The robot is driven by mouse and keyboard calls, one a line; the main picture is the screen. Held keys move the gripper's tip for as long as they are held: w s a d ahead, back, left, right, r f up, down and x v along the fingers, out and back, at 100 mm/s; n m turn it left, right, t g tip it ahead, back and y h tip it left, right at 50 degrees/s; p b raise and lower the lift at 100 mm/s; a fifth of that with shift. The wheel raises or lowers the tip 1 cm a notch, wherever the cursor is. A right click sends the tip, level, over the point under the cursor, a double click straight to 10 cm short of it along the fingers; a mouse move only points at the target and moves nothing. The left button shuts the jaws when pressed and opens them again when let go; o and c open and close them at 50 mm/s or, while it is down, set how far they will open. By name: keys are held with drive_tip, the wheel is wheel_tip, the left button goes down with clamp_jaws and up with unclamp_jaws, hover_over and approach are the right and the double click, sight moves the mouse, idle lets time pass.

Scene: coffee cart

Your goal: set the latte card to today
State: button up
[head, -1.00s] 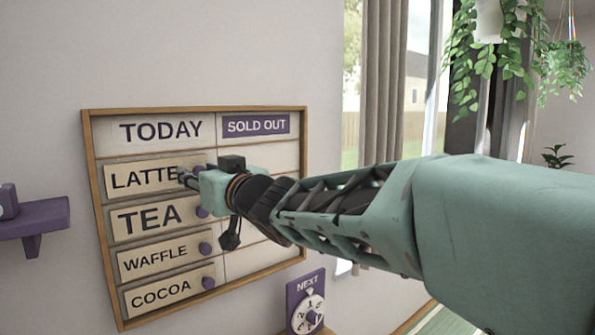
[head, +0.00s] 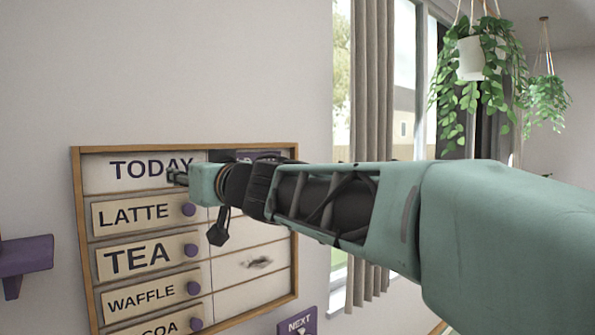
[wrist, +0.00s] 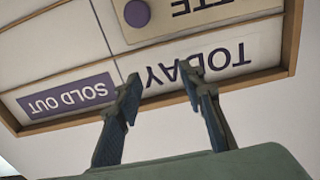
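The latte card (head: 134,214) is a cream card with a purple knob (head: 188,209). It sits in the left column of the wood-framed board, directly under the TODAY heading (head: 130,169). In the wrist view the card (wrist: 190,14) and its knob (wrist: 137,13) show upside down at the top. The purple SOLD OUT heading (wrist: 66,97) shows over the right column. My gripper (head: 172,176) is in front of the TODAY heading, above and apart from the latte knob. In the wrist view its two fingers (wrist: 160,85) are spread with nothing between them.
Tea (head: 138,258), waffle (head: 141,298) and cocoa cards (head: 160,328) sit below in the left column. The right column's visible slots (head: 252,264) hold no cards. A purple shelf (head: 26,255) is at left and a NEXT sign (head: 297,323) below the board.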

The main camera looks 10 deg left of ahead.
drive_tip(key=shift+s+r, duration=0.15)
drive_tip(key=shift+r, duration=0.65)
drive_tip(key=shift+s+r, duration=0.15)
drive_tip(key=shift+r, duration=0.65)
